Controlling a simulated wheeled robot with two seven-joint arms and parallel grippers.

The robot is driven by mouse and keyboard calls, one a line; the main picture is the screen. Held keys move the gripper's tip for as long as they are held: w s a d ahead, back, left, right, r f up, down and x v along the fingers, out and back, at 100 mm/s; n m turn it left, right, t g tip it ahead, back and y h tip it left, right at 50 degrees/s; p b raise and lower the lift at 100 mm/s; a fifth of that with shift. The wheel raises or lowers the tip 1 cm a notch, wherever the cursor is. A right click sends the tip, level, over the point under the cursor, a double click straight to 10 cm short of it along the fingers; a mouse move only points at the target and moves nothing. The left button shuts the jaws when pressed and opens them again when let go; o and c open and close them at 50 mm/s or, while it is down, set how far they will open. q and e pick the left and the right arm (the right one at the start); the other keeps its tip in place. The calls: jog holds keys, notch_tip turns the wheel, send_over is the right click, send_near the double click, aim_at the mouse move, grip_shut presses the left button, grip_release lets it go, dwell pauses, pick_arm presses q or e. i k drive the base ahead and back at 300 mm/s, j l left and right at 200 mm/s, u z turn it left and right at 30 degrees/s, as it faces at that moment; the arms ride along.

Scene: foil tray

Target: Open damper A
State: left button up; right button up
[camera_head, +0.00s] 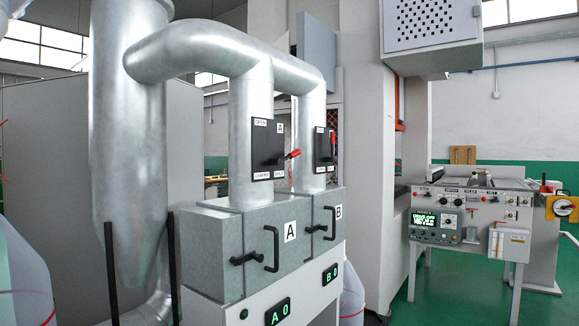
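Damper A (262,135) is a black plate marked A on the left vertical metal pipe, with OPEN printed at its top and small labels along its bottom edge. Its lever with a red grip (291,155) points to the right, nearly level. Damper B (320,147) is a similar black plate on the pipe to the right. Its red lever (333,143) stands upright. Neither of my grippers shows in the head view, and nothing touches either lever.
Below the dampers are grey metal boxes with black handles, A (225,245) and B (323,205). Green displays read A 0 (278,312) and B 0 (330,273). A large duct (130,130) stands left. A control bench (470,215) stands right, beyond green floor.

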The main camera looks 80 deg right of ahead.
aim_at(292, 154)
jog(key=z, duration=2.6)
